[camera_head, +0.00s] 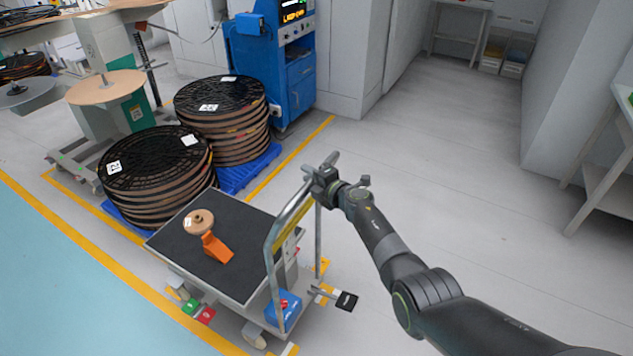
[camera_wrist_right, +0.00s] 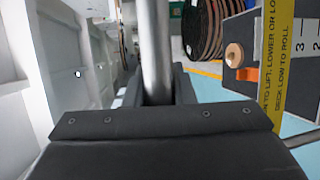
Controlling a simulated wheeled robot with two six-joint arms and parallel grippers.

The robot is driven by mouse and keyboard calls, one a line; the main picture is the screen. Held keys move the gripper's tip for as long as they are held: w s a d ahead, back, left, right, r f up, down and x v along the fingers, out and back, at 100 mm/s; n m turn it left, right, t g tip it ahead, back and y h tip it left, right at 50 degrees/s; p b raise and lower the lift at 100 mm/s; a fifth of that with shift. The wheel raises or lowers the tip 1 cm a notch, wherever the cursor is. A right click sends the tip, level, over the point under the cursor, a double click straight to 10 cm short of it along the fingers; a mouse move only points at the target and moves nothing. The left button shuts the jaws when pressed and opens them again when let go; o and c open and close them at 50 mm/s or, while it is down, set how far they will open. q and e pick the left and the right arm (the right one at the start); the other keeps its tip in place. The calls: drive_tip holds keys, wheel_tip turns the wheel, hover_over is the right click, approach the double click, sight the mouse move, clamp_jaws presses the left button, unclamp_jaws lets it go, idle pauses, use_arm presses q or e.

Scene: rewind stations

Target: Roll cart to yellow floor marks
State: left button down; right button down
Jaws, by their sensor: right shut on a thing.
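The cart (camera_head: 250,262) stands in the lower middle of the head view. It has a dark top deck, a metal push handle (camera_head: 274,240) on its right side and a black pedal (camera_head: 346,301) low at the right. My right gripper (camera_head: 325,172) is shut on the handle near its upper end. The handle's bar (camera_wrist_right: 154,50) runs between the jaws in the wrist view. Yellow floor marks (camera_head: 322,267) show beside the cart's right side, with another (camera_head: 290,349) near its front wheel. My left gripper is not in view.
An orange holder (camera_head: 217,248) with a small tan spool (camera_head: 199,222) sits on the deck. Stacked black reels (camera_head: 155,180) on blue pallets stand close behind the cart. A blue cabinet (camera_head: 262,50) stands farther back. The floor (camera_head: 440,130) to the right is open.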

drive_tip(key=shift+d, duration=0.1)
drive_tip(key=c, duration=1.2)
unclamp_jaws()
drive_tip(key=shift+c, duration=0.2)
drive_tip(key=p+v, duration=0.9)
drive_tip(key=v, duration=0.8)
drive_tip(key=shift+s+r, duration=0.15)
